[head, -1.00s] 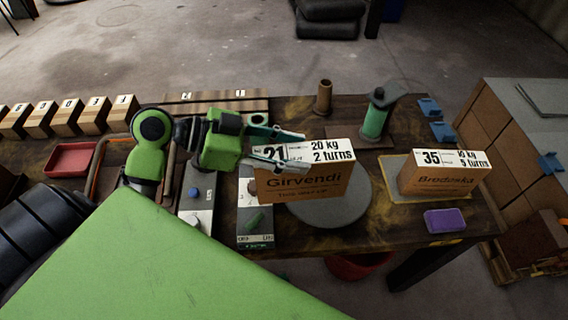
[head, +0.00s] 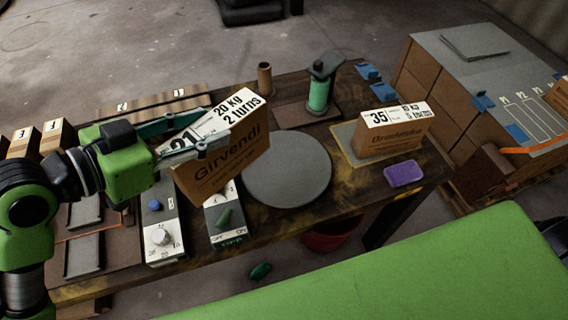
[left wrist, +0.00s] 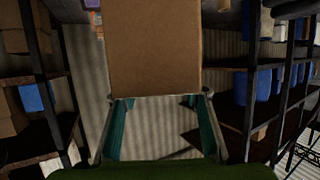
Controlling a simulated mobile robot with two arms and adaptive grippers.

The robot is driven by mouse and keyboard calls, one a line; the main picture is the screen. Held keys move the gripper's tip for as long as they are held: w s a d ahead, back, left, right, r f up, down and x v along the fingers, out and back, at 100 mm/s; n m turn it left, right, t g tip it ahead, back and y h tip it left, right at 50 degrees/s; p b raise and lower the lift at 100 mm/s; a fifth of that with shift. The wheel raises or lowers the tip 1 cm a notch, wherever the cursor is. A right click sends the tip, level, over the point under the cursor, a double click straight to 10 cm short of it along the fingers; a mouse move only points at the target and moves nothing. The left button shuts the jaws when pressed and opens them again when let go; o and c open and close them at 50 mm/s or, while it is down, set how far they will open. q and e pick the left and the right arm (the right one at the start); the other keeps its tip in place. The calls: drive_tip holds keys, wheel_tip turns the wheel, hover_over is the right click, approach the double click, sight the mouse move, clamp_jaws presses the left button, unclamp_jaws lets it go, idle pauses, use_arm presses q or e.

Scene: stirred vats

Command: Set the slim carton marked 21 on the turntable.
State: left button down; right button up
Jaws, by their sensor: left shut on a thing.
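The slim carton marked 21 (head: 222,160), brown with a white top label reading 20 kg, 2 turns, is held tilted in my left gripper (head: 205,142). Its brown face fills the upper middle of the left wrist view (left wrist: 155,48), between the fingers of the left gripper (left wrist: 160,97). The turntable (head: 290,172) is a bare grey disc on the table. The carton is to its left, its right end close to or over the disc's left edge in the picture; I cannot tell its exact height. My right gripper is not in view.
A carton marked 35 (head: 393,138) stands on a yellow-edged mat right of the turntable. A purple block (head: 403,174) lies in front of it. A green cylinder post (head: 319,93) stands behind the disc. Two control boxes (head: 163,238) (head: 224,217) sit at the front left.

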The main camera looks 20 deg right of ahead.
use_arm(q)
drive_tip(key=s+d+m+g, duration=0.1)
drive_tip(key=s+d, duration=0.4)
drive_tip(key=d, duration=0.3)
drive_tip(key=w+d+f, duration=0.7)
drive_tip(key=w+f, duration=0.4)
drive_tip(key=f, duration=0.2)
drive_tip(key=shift+w+d+f+h+p, duration=0.15)
drive_tip(key=shift+w+f+h+p, duration=0.1)
drive_tip(key=shift+w+h+p, duration=0.15)
drive_tip(key=shift+f, duration=0.2)
drive_tip(key=c, duration=1.2)
unclamp_jaws()
drive_tip(key=shift+s+f, duration=0.1)
